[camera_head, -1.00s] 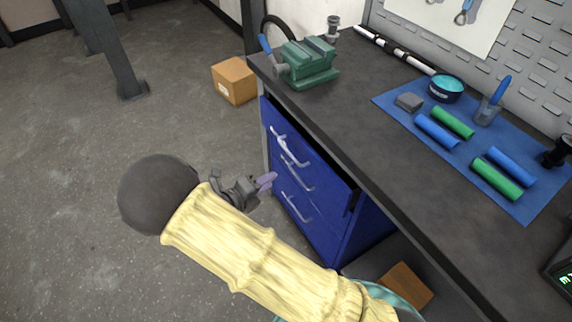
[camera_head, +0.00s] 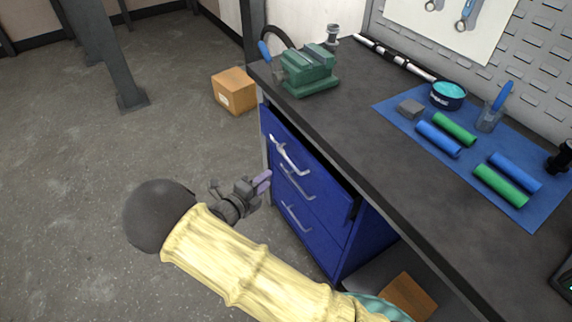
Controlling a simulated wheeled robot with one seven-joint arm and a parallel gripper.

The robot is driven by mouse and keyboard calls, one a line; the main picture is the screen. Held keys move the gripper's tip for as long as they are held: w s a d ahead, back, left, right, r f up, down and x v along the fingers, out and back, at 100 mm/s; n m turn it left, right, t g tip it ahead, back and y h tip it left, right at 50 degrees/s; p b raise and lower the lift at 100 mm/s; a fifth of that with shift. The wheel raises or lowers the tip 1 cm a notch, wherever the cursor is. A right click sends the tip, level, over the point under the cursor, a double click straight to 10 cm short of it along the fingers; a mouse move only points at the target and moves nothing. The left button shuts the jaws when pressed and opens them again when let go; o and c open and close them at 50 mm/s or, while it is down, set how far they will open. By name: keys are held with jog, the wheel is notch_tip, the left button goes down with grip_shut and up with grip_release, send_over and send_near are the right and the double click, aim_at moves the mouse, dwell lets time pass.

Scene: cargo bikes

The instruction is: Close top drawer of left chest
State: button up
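A blue chest of drawers (camera_head: 330,245) stands under the workbench, with three drawer fronts, each with a silver handle. Its top drawer (camera_head: 312,172) sticks out a little past the fronts below, with a dark gap along its top edge under the worktop. The top drawer's handle (camera_head: 289,154) is in plain view. My gripper (camera_head: 264,181) is in front of the chest, to the left of the drawer fronts and apart from them. Its purple-grey fingers point toward the chest, and the finger gap is too small to judge. No second chest is clearly visible.
The dark worktop (camera_head: 370,150) overhangs the chest. A green vise (camera_head: 308,72) sits at its far left corner. A blue mat (camera_head: 410,122) holds several rolls. A cardboard box (camera_head: 235,91) stands on the floor behind, and another (camera_head: 408,296) lies under the bench.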

jog(key=b+x, duration=0.1)
jog(key=x, duration=1)
jog(key=shift+w+d+b, duration=0.15)
jog(key=shift+w+b, duration=0.1)
jog(key=shift+b, duration=0.05)
grip_shut()
